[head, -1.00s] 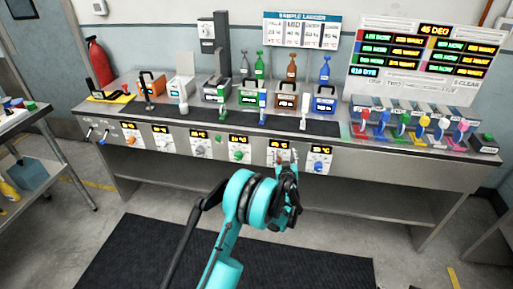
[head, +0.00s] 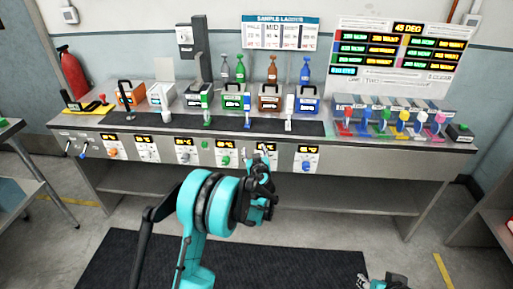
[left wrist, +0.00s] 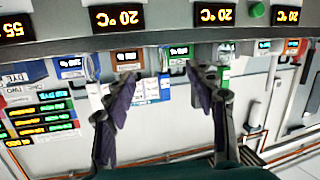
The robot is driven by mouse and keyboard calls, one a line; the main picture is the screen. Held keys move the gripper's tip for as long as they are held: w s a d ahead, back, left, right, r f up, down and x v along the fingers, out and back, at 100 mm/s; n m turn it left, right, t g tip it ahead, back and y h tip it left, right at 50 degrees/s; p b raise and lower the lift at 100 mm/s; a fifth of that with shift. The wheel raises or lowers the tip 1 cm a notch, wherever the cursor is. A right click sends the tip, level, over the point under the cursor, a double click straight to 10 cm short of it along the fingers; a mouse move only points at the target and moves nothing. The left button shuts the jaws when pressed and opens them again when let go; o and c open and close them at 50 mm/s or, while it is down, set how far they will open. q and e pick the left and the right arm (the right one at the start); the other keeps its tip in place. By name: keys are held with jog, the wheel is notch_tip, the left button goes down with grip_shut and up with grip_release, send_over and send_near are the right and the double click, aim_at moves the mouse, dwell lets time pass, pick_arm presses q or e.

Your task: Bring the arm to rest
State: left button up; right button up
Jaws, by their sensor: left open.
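My left arm is teal with black joints. Its gripper (head: 262,170) is in front of the bench's front panel in the head view, apart from it, below the orange-brown box. In the left wrist view the two dark purple-padded fingers (left wrist: 150,80) are spread apart with nothing between them. Beyond them the bench shows upside down, with temperature displays (left wrist: 118,17) reading 20 °C. A grey and teal part of my right gripper (head: 384,283) shows at the bottom right edge of the head view; its jaws cannot be made out.
A steel bench (head: 390,143) carries several handled boxes, bottles and a row of coloured dippers (head: 403,118). Dials line its front panel. A side table (head: 22,185) stands at left. A red fire extinguisher (head: 72,73) is at the wall.

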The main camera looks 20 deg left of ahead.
pick_arm(q)
jog(key=s+r+m+g+h, duration=0.1)
jog(key=s+r+g, duration=0.1)
jog(key=s+r, duration=0.5)
jog(key=s+r+m+g+h, duration=0.1)
jog(key=s+r+g, duration=0.1)
jog(key=s, duration=1)
jog(key=s+d+f+m+g+h, duration=0.1)
jog(key=s+d, duration=0.3)
jog(key=s, duration=0.8)
jog(key=s+d+f+m+g+h, duration=0.2)
jog(key=s+d+f+m+h, duration=0.1)
jog(key=s, duration=1)
jog(key=shift+d+f+m, duration=0.3)
jog(key=shift+d+f, duration=0.2)
jog(key=shift+d, duration=0.3)
